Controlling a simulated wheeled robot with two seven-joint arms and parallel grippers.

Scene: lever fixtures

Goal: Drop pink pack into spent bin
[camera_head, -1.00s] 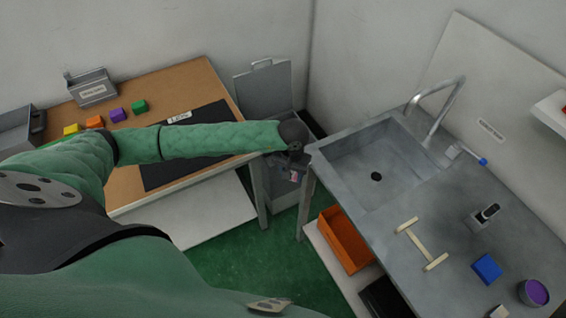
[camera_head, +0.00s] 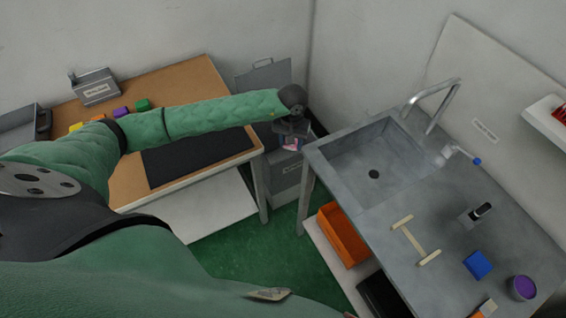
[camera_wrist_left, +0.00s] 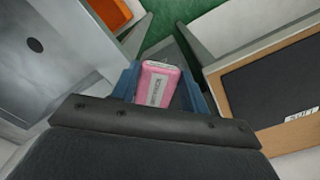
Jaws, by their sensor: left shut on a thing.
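The pink pack (camera_head: 291,144) is held in my left gripper (camera_head: 291,139), in the gap between the brown desk and the sink counter. In the left wrist view the pink pack (camera_wrist_left: 158,86), with a white label, sits between the blue fingers of the left gripper (camera_wrist_left: 161,80). A grey bin (camera_head: 288,182) stands in that gap, its lid (camera_head: 264,76) raised at the back. The pack appears over the bin's front part; my arm hides much of its opening. I cannot read the bin's label. My right gripper is not in view.
The sink counter (camera_head: 440,225) is close on the right, with a tap, a blue block (camera_head: 478,265) and a purple-topped cup (camera_head: 522,288). The desk with a black mat (camera_head: 195,160) is close on the left. An orange crate (camera_head: 343,236) stands below the counter.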

